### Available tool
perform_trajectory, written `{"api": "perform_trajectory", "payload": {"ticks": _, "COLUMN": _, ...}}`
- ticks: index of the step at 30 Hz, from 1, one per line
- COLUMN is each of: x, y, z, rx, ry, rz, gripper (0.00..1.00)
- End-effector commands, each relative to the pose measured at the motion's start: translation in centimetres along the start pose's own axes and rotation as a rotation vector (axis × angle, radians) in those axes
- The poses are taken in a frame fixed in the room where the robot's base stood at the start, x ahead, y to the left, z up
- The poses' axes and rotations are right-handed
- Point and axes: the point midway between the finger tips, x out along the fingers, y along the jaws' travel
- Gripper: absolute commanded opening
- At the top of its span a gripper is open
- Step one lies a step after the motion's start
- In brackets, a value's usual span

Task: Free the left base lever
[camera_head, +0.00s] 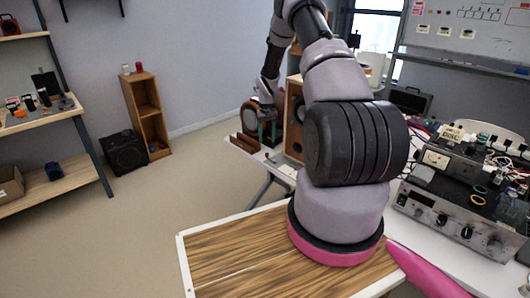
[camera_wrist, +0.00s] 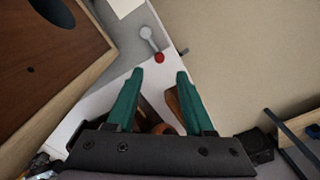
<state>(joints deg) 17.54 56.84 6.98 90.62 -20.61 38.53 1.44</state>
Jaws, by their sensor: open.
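A small lever (camera_wrist: 148,38) with a pale grey arm and a red knob (camera_wrist: 160,58) shows in the wrist view. It sits by the edge of a grey plate next to the white table. My gripper (camera_wrist: 160,72) is open, with its two green fingers on either side of the line to the red knob. The knob appears just past the fingertips, and nothing is held. In the head view my gripper (camera_head: 260,128) is far off beside the wooden speaker cabinet (camera_head: 293,118); the lever cannot be made out there.
A wooden panel with a dark round hole (camera_wrist: 54,12) fills the left of the wrist view. Brown wooden things lie below and between the fingers. An electronics unit (camera_head: 452,210) stands on the table at right. Open floor (camera_head: 150,215) lies to the left.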

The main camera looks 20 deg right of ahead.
Motion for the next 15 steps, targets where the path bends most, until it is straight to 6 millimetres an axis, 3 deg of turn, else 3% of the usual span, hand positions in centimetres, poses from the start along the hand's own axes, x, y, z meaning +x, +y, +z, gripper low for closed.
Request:
{"api": "perform_trajectory", "payload": {"ticks": 6, "x": 4.5, "y": 0.0, "z": 0.1, "rx": -0.001, "ry": -0.003, "rz": 0.000, "gripper": 0.53}}
{"api": "perform_trajectory", "payload": {"ticks": 15, "x": 7.8, "y": 0.0, "z": 0.0, "rx": 0.000, "ry": -0.001, "rz": 0.000, "gripper": 0.53}}
